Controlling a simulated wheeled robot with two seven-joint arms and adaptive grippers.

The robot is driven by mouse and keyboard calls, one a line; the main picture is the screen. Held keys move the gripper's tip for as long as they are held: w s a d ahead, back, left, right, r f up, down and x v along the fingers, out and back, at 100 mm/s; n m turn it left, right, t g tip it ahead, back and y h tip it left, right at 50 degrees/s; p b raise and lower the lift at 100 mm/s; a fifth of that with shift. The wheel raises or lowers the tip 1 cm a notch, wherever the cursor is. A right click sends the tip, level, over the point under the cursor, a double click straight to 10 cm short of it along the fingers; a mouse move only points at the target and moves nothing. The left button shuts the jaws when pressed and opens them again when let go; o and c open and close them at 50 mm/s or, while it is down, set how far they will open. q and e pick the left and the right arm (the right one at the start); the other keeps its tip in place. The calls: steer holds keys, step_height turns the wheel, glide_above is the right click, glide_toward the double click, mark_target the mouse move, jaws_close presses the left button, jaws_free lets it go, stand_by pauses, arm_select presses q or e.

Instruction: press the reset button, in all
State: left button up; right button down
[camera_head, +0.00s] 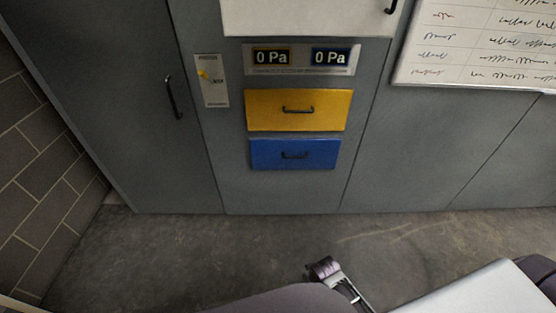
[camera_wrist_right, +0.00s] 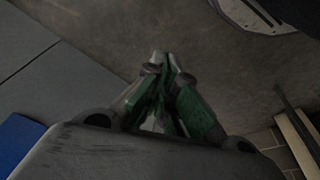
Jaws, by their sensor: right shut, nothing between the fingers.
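No button marked as reset can be made out. My right gripper (camera_wrist_right: 165,66) is in the right wrist view, shut and empty, over bare floor and apart from anything. A jointed part of mine shows at the bottom of the head view; I cannot tell which arm it belongs to.
A yellow drawer (camera_head: 298,121) and a blue drawer (camera_head: 294,160) are shut below the displays. A tall cabinet door (camera_head: 120,110) with a black handle is left. A written whiteboard (camera_head: 480,45) is upper right. A block wall (camera_head: 40,170) bounds the left. The floor (camera_head: 200,255) before the cabinets is clear.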

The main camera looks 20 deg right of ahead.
steer(key=w+d+r+n+t+h, duration=0.1)
steer(key=w+r+n+t, duration=0.35)
steer(key=w+r, duration=1.05)
steer(key=w+r+n+t+h, duration=0.25)
steer(key=w+r+t, duration=0.3)
steer(key=r, duration=1.85)
steer(key=w+d+r+n+t+h, duration=0.1)
steer(key=w+r+n+t, duration=0.3)
steer(key=w+r, duration=1.15)
steer(key=s+a+r+n+t, duration=0.1)
steer(key=r+n+t, duration=0.4)
steer(key=r, duration=1.6)
steer(key=s+a+r+n+t, duration=0.2)
steer(key=r+n+t, duration=0.3)
steer(key=r, duration=1.6)
steer(key=a+n, duration=0.1)
steer(key=n, duration=0.2)
steer(key=shift+r, duration=0.25)
steer(key=shift+w+d+h, duration=0.1)
steer(key=shift+w+h, duration=0.05)
steer(key=shift+h, duration=0.1)
steer(key=w+d+b, duration=0.2)
steer(key=w, duration=0.6)
steer(key=shift+d, duration=0.15)
steer(key=shift+w+d, duration=0.15)
steer(key=shift+w, duration=0.3)
